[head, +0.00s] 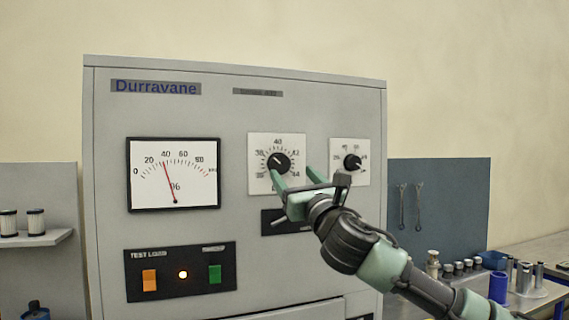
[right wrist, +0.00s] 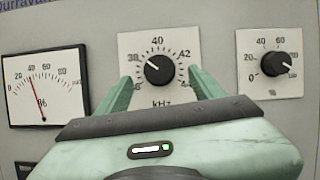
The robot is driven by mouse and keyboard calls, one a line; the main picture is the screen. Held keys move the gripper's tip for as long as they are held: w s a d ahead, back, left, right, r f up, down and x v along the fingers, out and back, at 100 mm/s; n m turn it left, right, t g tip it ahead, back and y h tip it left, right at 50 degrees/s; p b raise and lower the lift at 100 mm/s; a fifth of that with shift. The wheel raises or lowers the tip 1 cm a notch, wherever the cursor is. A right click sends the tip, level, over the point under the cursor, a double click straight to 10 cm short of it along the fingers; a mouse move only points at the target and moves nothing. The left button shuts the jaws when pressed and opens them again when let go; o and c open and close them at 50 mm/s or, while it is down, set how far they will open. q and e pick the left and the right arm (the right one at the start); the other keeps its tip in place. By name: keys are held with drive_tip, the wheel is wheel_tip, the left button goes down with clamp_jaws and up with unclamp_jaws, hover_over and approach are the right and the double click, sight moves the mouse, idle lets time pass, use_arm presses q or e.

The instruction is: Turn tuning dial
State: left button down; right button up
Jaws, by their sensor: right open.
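The tuning dial (head: 279,162) is a black knob with a white pointer line on a white plate with a kHz scale. Its pointer aims to the upper left, toward the 38 side. It also shows in the right wrist view (right wrist: 158,69). My right gripper (head: 292,177) is open and empty in front of the plate. In the right wrist view its two green fingers (right wrist: 159,82) stand left and right of the dial, apart from it in the picture. Whether the fingertips reach the dial's depth I cannot tell. My left gripper is not in view.
A second black dial (head: 352,162) with a percent scale sits to the right. A meter (head: 174,173) at left has a red needle near 40. Below are an orange switch (head: 149,280), a lit lamp (head: 183,274) and a green switch (head: 215,273). Cylindrical parts (head: 524,278) stand on a bench at right.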

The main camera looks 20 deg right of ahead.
sight(281, 162)
drive_tip(key=p+x, duration=0.2)
drive_tip(key=x, duration=0.4)
drive_tip(key=shift+w+a, duration=0.15)
drive_tip(key=shift+w, duration=0.45)
drive_tip(key=c, duration=1.4)
drive_tip(key=shift+o, duration=0.2)
